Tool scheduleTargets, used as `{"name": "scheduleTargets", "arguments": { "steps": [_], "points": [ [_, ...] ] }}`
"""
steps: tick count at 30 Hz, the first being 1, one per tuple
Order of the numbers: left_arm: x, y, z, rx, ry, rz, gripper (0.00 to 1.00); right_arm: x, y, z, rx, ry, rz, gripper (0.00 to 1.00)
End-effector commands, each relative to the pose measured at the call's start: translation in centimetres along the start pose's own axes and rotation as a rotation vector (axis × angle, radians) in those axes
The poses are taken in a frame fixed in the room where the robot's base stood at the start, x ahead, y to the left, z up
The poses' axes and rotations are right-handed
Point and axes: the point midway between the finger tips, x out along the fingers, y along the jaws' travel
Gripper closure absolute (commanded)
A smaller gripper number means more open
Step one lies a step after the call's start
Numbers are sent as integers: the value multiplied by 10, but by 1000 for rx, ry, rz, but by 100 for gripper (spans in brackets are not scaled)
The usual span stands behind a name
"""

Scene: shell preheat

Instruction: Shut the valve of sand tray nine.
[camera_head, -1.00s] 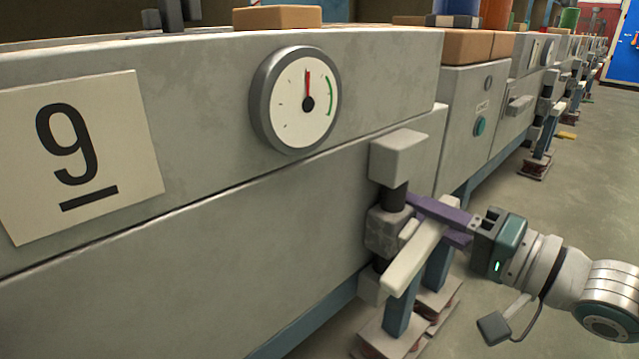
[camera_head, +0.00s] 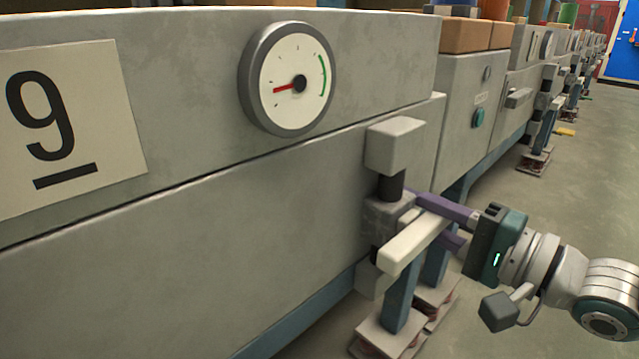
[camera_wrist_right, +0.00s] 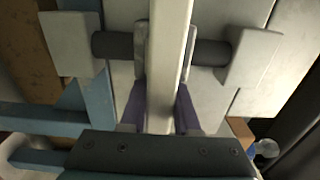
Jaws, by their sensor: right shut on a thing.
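Sand tray nine is the grey metal box (camera_head: 200,240) with a "9" plate (camera_head: 60,120) on its front. Its round gauge (camera_head: 290,80) has a red needle pointing left and slightly down. The valve sits at the tray's right end, with a grey body (camera_head: 388,220) on a dark vertical pipe. Its pale lever handle (camera_head: 412,243) sticks out from the tray face. My right gripper (camera_head: 445,222) has purple fingers shut on the handle. In the right wrist view the handle (camera_wrist_right: 165,70) runs between both fingers (camera_wrist_right: 160,110). My left gripper is not in view.
Blue legs (camera_head: 400,300) stand below the valve. The floor (camera_head: 590,190) to the right is mostly clear.

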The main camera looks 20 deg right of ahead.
Motion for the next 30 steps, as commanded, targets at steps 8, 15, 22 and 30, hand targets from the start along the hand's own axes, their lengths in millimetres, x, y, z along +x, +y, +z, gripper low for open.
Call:
{"name": "scheduleTargets", "arguments": {
  "steps": [8, 15, 22, 30],
  "points": [
    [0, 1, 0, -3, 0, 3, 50, 0, 0, 0, 6, 1, 1, 66],
    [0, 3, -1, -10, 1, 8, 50, 0, 0, 0, 3, 1, 1, 40],
    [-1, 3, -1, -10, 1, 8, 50, -1, 0, 0, 2, 0, 1, 40],
    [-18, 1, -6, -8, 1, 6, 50, -38, -2, 0, 2, 1, 8, 40]
  ]
}}
